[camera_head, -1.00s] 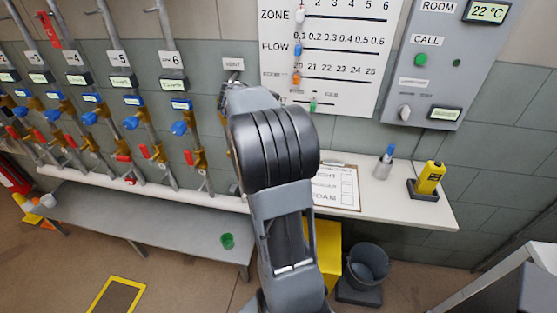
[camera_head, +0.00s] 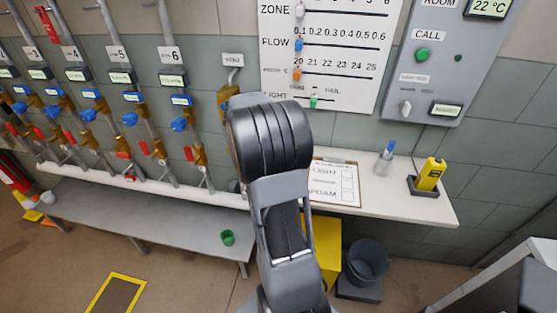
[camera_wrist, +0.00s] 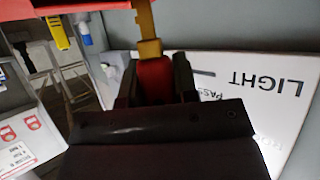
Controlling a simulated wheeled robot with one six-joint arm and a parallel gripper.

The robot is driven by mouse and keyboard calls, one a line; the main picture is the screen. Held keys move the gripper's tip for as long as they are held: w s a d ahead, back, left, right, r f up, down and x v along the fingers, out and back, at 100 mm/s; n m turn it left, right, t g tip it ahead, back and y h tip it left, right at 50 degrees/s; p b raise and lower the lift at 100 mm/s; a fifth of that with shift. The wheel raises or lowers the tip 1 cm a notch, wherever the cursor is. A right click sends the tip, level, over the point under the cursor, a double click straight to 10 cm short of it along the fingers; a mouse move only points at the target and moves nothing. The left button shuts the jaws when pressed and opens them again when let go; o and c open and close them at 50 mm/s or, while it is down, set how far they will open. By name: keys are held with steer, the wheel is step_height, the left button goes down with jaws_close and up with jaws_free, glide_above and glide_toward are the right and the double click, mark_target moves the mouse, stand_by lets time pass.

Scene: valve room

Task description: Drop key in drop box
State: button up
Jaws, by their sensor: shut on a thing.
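My gripper (camera_wrist: 155,82) is in the wrist view, its dark jaws shut on a red piece with a brass stem. This looks like the key (camera_wrist: 150,47), though its full shape is cut off at the top edge. In the head view my arm hides the gripper and the held thing. A yellow box (camera_head: 325,245) stands under the white shelf, partly behind my arm. I cannot tell whether it is the drop box.
The white shelf (camera_head: 405,205) carries the clipboard (camera_head: 347,184), a pen cup (camera_head: 384,165) and a yellow device (camera_head: 428,177). A grey bin (camera_head: 366,265) stands on the floor. Pipes with valves line the left wall above a grey bench (camera_head: 150,215).

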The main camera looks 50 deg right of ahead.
steer(key=o, duration=1)
steer(key=shift+c, duration=0.2)
steer(key=b+v, duration=0.1)
steer(key=v, duration=1.2)
steer(key=shift+a, duration=0.4)
steer(key=shift+r, duration=0.1)
